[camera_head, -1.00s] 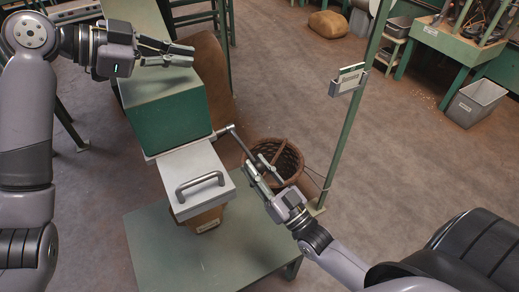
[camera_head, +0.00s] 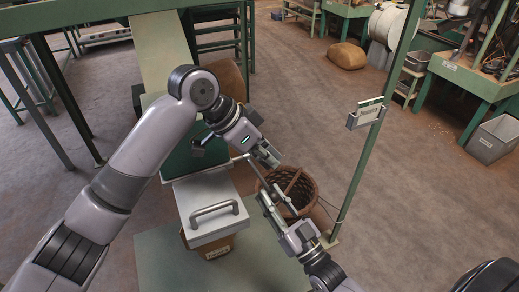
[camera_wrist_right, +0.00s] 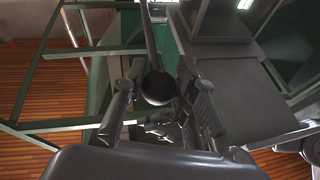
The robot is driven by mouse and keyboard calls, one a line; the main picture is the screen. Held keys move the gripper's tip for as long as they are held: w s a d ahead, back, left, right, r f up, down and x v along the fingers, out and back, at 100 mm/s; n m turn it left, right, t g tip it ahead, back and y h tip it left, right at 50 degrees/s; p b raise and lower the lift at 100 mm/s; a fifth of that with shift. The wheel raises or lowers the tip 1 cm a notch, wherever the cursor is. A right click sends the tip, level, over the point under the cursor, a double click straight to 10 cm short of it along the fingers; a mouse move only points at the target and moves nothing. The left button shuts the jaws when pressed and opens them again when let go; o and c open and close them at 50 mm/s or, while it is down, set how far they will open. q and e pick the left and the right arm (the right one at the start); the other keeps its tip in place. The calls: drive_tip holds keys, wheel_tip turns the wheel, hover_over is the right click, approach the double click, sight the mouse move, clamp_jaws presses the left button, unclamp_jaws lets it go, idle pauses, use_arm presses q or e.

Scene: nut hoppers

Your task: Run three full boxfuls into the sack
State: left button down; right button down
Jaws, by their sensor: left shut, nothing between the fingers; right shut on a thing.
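A green hopper (camera_head: 190,161) stands at the centre, partly hidden by my left arm. At its front is a grey metal box with a bar handle (camera_head: 214,208), above a brown labelled container (camera_head: 221,252). A metal lever (camera_head: 243,159) sticks out from the hopper's right side. My right gripper (camera_head: 266,196) is shut on the lever's end; its dark round knob shows between the fingers in the right wrist view (camera_wrist_right: 157,87). My left gripper (camera_head: 268,156) is shut and empty above the lever area. I cannot tell which brown thing is the sack.
A wicker basket (camera_head: 303,190) stands on the floor just behind my right gripper. A green post (camera_head: 368,160) with a card holder (camera_head: 367,114) rises to its right. A brown bundle (camera_head: 347,56) lies on the far floor.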

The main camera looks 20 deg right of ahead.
sight(275, 192)
use_arm(q)
drive_tip(key=x, duration=0.4)
drive_tip(key=shift+s+a+f, duration=0.1)
drive_tip(key=shift+a+f, duration=0.05)
drive_tip(key=shift+f, duration=0.45)
drive_tip(key=shift+s+a+f, duration=0.1)
drive_tip(key=shift+a+f, duration=0.05)
drive_tip(key=shift+f, duration=0.45)
use_arm(e)
drive_tip(key=shift+w+d, duration=0.1)
use_arm(q)
drive_tip(key=shift+a+f, duration=0.15)
drive_tip(key=shift+f, duration=0.5)
use_arm(e)
drive_tip(key=shift+r, duration=0.1)
use_arm(q)
drive_tip(key=shift+f, duration=0.1)
